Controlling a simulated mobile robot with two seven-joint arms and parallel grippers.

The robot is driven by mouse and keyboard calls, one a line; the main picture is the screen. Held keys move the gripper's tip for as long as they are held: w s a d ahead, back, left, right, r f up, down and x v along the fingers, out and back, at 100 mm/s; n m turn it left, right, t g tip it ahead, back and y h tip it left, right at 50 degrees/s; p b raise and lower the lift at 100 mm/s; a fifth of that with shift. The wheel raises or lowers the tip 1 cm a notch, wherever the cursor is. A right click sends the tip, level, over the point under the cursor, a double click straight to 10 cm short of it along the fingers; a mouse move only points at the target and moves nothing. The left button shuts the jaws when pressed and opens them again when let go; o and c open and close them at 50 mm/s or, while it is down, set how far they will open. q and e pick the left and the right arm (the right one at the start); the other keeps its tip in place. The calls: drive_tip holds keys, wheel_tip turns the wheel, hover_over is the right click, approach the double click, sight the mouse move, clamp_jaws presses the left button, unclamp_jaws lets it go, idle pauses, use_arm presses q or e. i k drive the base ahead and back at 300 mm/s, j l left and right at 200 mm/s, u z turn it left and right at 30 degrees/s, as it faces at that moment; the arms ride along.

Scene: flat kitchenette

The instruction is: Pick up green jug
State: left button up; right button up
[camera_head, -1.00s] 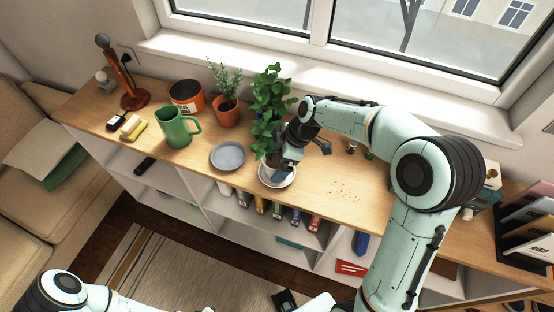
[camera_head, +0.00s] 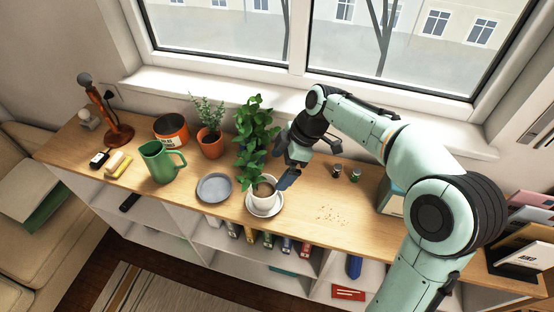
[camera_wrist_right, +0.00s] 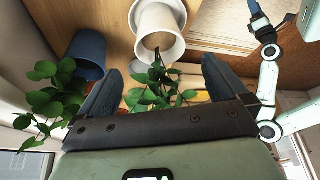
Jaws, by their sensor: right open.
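The green jug (camera_head: 158,163) stands upright on the wooden sideboard, left of the middle in the head view, its handle toward the right. My right gripper (camera_head: 285,176) is well to the right of the jug, just above and beside a white pot (camera_head: 264,200). In the right wrist view the gripper's jaws (camera_wrist_right: 160,85) are apart, with leaves showing between them and the white pot (camera_wrist_right: 160,32) beyond. The jug does not show in the wrist view.
The white pot stands on a white saucer (camera_head: 264,213). A grey plate (camera_head: 214,188) lies between pot and jug. An orange tin (camera_head: 171,130) and a terracotta pot (camera_head: 211,145) stand behind the jug. Crumbs (camera_head: 332,215) lie right.

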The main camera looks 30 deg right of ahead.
sight(163, 169)
drive_tip(key=k, duration=1)
